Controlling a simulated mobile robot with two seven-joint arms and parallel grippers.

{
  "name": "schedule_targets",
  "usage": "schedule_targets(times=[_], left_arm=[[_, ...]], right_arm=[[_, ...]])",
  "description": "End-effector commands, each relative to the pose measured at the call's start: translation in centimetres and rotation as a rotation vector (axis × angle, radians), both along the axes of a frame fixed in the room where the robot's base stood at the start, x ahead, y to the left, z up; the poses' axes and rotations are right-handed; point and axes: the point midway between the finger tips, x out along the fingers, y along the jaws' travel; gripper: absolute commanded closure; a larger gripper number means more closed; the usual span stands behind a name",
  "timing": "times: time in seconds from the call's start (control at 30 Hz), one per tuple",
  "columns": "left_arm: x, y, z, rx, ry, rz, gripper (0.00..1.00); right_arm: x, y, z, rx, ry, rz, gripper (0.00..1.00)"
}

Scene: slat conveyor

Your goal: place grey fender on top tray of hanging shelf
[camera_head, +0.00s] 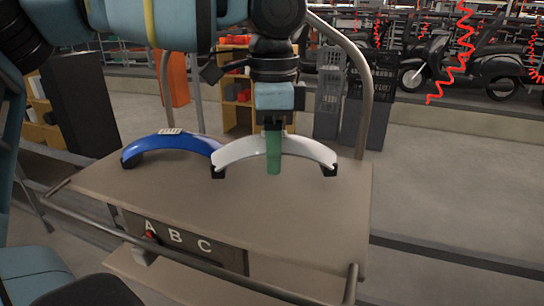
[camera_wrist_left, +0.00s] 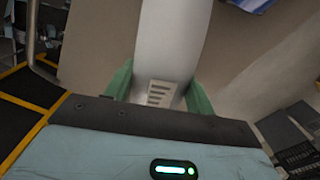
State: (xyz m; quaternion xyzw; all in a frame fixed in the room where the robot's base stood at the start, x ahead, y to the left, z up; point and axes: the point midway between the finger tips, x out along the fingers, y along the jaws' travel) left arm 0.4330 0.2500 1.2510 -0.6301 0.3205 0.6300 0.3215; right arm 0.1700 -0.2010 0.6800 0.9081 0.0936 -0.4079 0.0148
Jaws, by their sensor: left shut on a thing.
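The grey fender (camera_head: 240,150), a pale arched piece with dark ends, is in my left gripper (camera_head: 273,158). The gripper's green fingers are shut on the middle of its arch. In the left wrist view the fender (camera_wrist_left: 172,40) runs between the green fingers of the gripper (camera_wrist_left: 160,92). Its dark ends are at or just over the brown top tray (camera_head: 290,225) of the tubular-framed shelf; contact cannot be told. A blue fender (camera_head: 175,142) lies on the tray just left of it. My right gripper is not in view.
The tray's front and right parts are bare. A rail (camera_head: 200,263) runs along its front, with an ABC panel (camera_head: 190,240) and a lower tray (camera_head: 150,280) beneath. Dark crates (camera_head: 372,100) stand behind. Scooters (camera_head: 485,60) and red coiled hoses (camera_head: 462,50) are at the back right.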

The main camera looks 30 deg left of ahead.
Motion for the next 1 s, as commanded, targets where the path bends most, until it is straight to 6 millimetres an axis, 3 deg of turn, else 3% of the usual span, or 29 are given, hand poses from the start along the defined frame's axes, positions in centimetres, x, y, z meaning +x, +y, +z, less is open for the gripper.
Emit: schedule_targets(times=[0.2,0.57,0.6,0.7,0.77,1.0], left_arm=[[-0.1,0.0,-2.1,-0.001,-0.003,0.0,0.78],[0.0,0.0,-2.6,-0.002,-0.002,0.0,0.78],[-0.1,0.0,-2.6,-0.002,-0.001,0.0,0.42],[-0.1,0.0,-2.6,-0.002,-0.001,0.0,0.29],[-0.1,0.0,-2.6,-0.002,-0.001,0.0,0.24],[0.0,0.0,-2.6,-0.002,-0.001,0.001,0.24]], right_arm=[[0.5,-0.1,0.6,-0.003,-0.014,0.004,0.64],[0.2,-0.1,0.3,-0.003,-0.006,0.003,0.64],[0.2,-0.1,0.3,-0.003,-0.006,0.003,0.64],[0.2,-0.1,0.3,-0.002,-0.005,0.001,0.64],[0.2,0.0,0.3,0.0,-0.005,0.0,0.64],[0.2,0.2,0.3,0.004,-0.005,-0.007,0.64]])
